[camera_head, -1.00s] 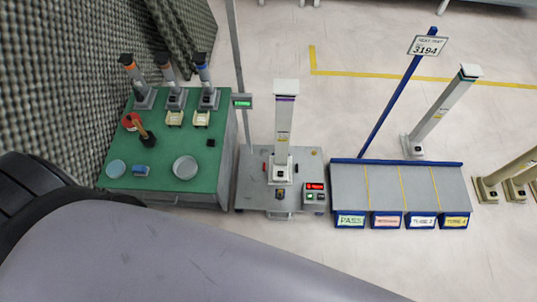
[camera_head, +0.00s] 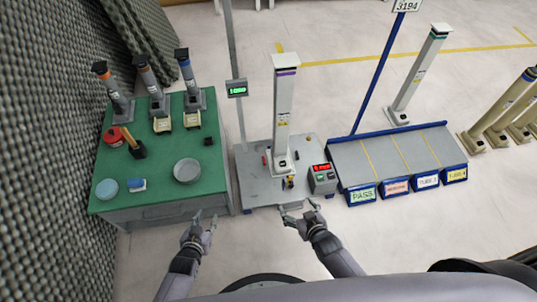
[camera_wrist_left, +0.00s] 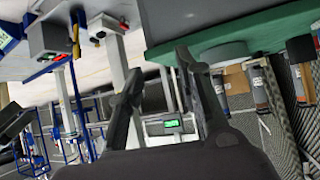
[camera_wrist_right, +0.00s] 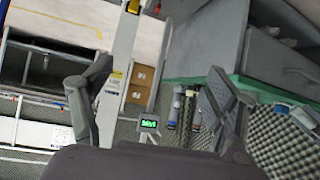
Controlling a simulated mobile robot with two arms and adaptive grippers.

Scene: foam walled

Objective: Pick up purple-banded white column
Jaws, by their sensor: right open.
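A white shaft with a yellow label, apparently this column (camera_wrist_right: 124,42), also shows between the fingers in the right wrist view. My right gripper (camera_head: 301,208) is open and empty, just in front of the platform's front edge and below the column's base in the picture. Neither touches the column.
The green table (camera_head: 215,165) on the left holds several dark-topped columns, a grey dish (camera_head: 187,171) and small items. A red-display box (camera_head: 322,179) sits beside the column. A blue-edged sloped rack (camera_head: 375,165) with labelled bins stands right. Floor in front is clear.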

